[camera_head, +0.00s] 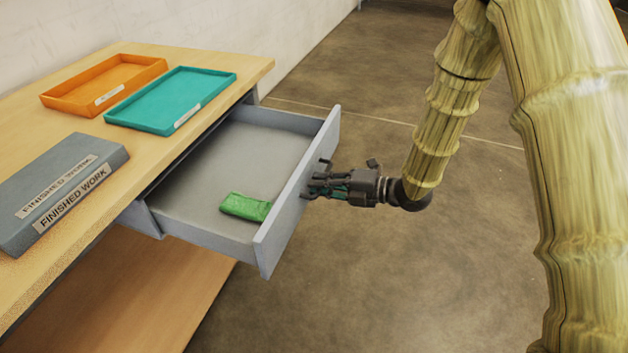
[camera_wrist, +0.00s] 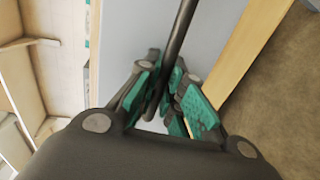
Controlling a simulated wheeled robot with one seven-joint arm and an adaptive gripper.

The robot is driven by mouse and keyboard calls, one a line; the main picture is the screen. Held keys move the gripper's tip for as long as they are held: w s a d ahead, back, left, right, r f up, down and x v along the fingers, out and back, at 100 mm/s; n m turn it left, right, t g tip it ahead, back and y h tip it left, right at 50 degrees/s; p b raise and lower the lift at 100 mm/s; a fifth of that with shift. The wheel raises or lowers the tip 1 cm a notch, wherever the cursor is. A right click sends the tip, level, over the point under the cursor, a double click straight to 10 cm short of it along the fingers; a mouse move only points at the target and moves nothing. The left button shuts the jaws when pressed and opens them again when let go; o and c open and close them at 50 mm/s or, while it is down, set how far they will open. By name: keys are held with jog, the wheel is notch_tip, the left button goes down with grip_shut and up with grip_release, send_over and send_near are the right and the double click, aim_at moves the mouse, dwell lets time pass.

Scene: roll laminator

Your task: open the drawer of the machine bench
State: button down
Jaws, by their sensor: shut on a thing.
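The grey drawer (camera_head: 295,205) of the machine bench (camera_head: 225,75) is pulled well out, and its inside is in plain view. A green object (camera_head: 245,207) lies on the drawer's floor near the front. My gripper (camera_head: 312,188) is at the outer side of the drawer front. In the wrist view, my gripper (camera_wrist: 165,95) has its green-padded fingers shut on a dark bar handle (camera_wrist: 181,35) in front of the drawer's pale front face (camera_wrist: 225,30). The handle is mostly hidden in the head view.
On the bench top are an orange tray (camera_head: 60,101), a teal tray (camera_head: 150,127) and a grey block labelled "FINISHED WORK" (camera_head: 95,158). A lower wooden shelf (camera_head: 180,285) lies under the drawer. The floor (camera_head: 390,280) right of the drawer is clear.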

jog(key=shift+s+d, duration=0.25)
jog(key=shift+d, duration=0.4)
jog(key=c, duration=1.5)
grip_release()
jog(key=shift+c, duration=0.2)
jog(key=shift+d, duration=0.1)
jog(key=v, duration=1.1)
jog(key=shift+d, duration=0.4)
jog(key=shift+s, duration=0.1)
